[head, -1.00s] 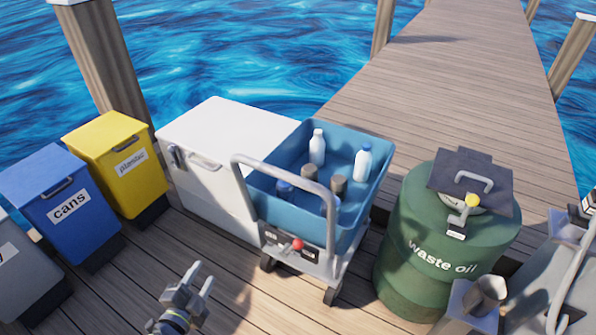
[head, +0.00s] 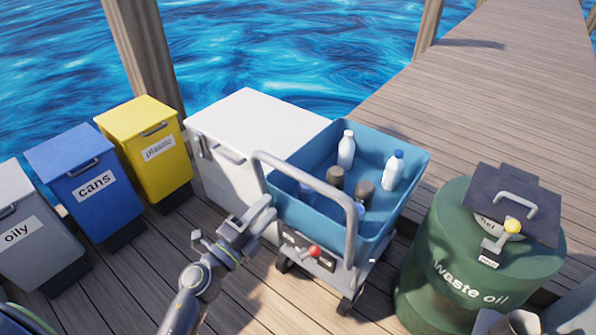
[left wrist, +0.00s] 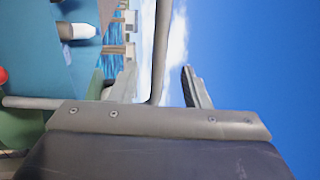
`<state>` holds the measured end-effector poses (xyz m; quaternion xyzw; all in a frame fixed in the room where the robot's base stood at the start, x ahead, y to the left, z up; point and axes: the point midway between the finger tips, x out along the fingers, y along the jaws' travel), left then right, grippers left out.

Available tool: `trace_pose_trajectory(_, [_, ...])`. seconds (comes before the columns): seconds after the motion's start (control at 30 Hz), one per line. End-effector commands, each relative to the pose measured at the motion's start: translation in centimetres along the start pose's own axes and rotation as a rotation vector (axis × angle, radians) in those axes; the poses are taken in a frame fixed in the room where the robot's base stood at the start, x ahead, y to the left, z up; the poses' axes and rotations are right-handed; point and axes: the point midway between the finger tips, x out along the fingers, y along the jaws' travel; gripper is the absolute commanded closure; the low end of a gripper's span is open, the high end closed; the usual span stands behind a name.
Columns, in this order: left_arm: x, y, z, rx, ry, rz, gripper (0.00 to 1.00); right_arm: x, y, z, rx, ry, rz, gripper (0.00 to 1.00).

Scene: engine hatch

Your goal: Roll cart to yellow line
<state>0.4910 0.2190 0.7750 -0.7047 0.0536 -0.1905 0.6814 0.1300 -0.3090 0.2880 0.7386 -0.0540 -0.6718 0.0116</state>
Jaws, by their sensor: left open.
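The cart (head: 335,262) stands on the planks in the head view, with a blue tub (head: 392,225) on top. Its grey tubular handle (head: 300,172) arches over the near side, and a red knob (head: 314,251) sits below. My left gripper (head: 264,211) is open at the left leg of the handle. In the left wrist view a grey bar (left wrist: 161,45), seemingly the handle, runs between the two spread fingers. I cannot tell whether they touch it. My right gripper is not in view. No yellow line shows.
The tub holds several bottles, including a white one (head: 346,150). A white box (head: 250,120) is behind-left of the cart, a green waste oil drum (head: 450,255) right. Grey, blue (head: 85,185) and yellow (head: 145,150) bins stand left. A plank walkway (head: 500,95) extends behind; water lies beyond.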

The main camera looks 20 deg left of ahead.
Motion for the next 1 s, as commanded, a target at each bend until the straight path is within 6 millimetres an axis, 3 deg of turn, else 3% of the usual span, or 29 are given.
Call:
trace_pose_trajectory(0.3, [6.8, -0.2, -0.1, -0.001, 0.001, -0.002, 0.57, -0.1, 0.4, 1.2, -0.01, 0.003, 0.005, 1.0])
trace_pose_trajectory(0.5, [10.1, 0.0, 0.0, 0.0, 0.0, -0.001, 0.57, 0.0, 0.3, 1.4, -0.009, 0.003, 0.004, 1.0])
trace_pose_trajectory(0.7, [11.8, 0.0, 0.0, -0.002, -0.001, 0.0, 0.57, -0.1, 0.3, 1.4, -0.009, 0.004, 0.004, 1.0])
trace_pose_trajectory(1.0, [12.1, 0.1, 0.0, -0.001, -0.001, 0.001, 0.57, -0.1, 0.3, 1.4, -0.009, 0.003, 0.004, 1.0])
